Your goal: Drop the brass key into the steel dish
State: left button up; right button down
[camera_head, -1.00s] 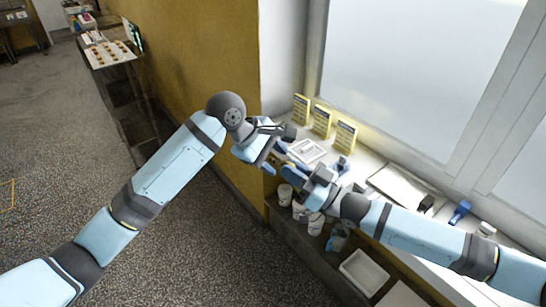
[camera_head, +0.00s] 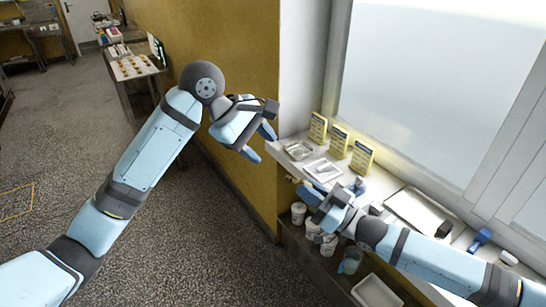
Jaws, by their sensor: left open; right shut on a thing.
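My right gripper (camera_head: 314,188) is shut over the near edge of the sill, its tips pointing left. The thing between its jaws is too small and hidden to make out clearly; I take it for the brass key. My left gripper (camera_head: 259,142) is open and empty in front of the yellow wall's corner, up and left of the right gripper. Two small shallow dishes lie on the sill beyond the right gripper: a greyish one (camera_head: 299,150) and a paler one (camera_head: 322,170). I cannot tell for sure which is the steel dish.
Three yellow cards (camera_head: 340,141) stand behind the dishes. A large tray (camera_head: 418,212) and a blue-handled tool (camera_head: 480,239) lie further right on the sill. White cups (camera_head: 299,212) and a white bin (camera_head: 375,292) are on a lower shelf.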

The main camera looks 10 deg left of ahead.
pick_arm(q)
jog(key=shift+r, duration=0.1)
jog(key=shift+c, duration=0.2)
jog(key=s+d+r+m+g+y, duration=0.1)
jog(key=s+d+r+m+y, duration=0.15)
jog(key=d+r, duration=0.55)
jog(key=s+d+r+m+y, duration=0.2)
jog(key=d+r+m+y, duration=0.15)
jog(key=d+r, duration=0.4)
jog(key=w+d+f+h, duration=0.1)
jog(key=d+f, duration=0.2)
jog(key=f, duration=1)
pick_arm(e)
jog(key=s+d+r+m+t+h, duration=0.7)
jog(key=d+r+t+h, duration=0.3)
jog(key=r, duration=0.2)
jog(key=shift+s+r+m+h, duration=0.3)
jog(key=shift+r+m+h, duration=0.1)
jog(key=shift+m, duration=0.1)
pick_arm(q)
jog(key=shift+d, duration=0.1)
grip_shut()
pick_arm(e)
jog(key=shift+d, duration=0.1)
jog(key=c, duration=1.1)
grip_release()
